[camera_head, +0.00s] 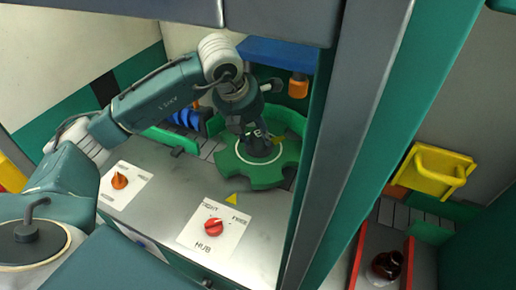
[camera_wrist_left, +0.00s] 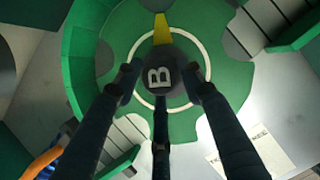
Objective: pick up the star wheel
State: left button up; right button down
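The star wheel (camera_head: 254,174) is a flat green disc with rounded notches. It lies level on the grey machine deck, inside a green curved guide. In the left wrist view the star wheel (camera_wrist_left: 208,98) has a white ring, a yellow pointer and a dark round hub (camera_wrist_left: 159,77) marked B. My left gripper (camera_head: 260,146) is directly over the wheel's middle. In the left wrist view my left gripper (camera_wrist_left: 160,82) has its fingers spread around the hub, with the tips close to its sides. Whether they touch it I cannot tell. My right gripper is not in view.
A red HUB knob (camera_head: 214,226) and an orange knob (camera_head: 119,181) sit on white plates at the deck's front. A dark post (camera_head: 346,150) stands right of the wheel. Further right are a yellow handle (camera_head: 436,170) and a brown bottle (camera_head: 386,265) in a red-sided channel.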

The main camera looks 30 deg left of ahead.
aim_at(258, 134)
pick_arm(q)
jog(key=shift+w+d+r, duration=0.1)
jog(key=shift+w+r, duration=0.15)
jog(key=shift+r, duration=0.5)
notch_tip(258, 134, up, 9)
jog(key=b, duration=0.2)
jog(key=shift+b, duration=0.3)
